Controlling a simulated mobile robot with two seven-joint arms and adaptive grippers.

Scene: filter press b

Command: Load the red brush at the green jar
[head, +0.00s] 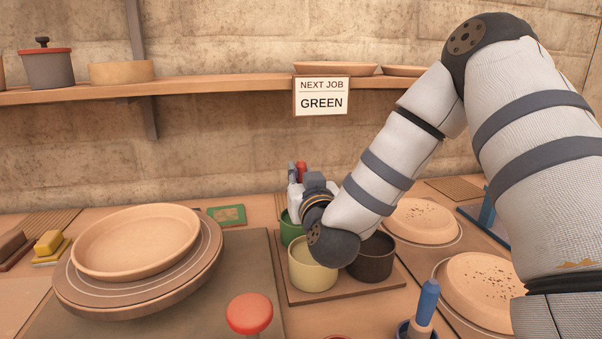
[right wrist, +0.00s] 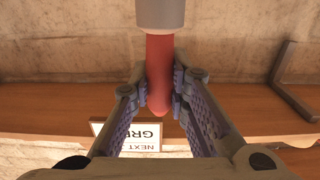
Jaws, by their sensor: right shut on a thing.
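My right gripper (head: 299,190) is shut on the red brush (head: 301,169), whose handle end shows above the gripper. In the right wrist view, which is upside down, the red handle (right wrist: 159,82) lies between the fingers, with a grey ferrule (right wrist: 160,13) at the picture's top. The brush appears upright, bristle end down; its tip is hidden. The green jar (head: 290,230) stands just below the gripper, partly covered by my wrist. I cannot tell whether the tip is inside the jar or above it. My left gripper is not in view.
A cream jar (head: 311,273) and a dark brown jar (head: 373,259) share the board with the green jar. A large dish (head: 138,240) stands at left on a round wheel. A red knob (head: 249,313) and blue-handled tool (head: 427,302) are in front. A shelf sign (head: 321,96) reads GREEN.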

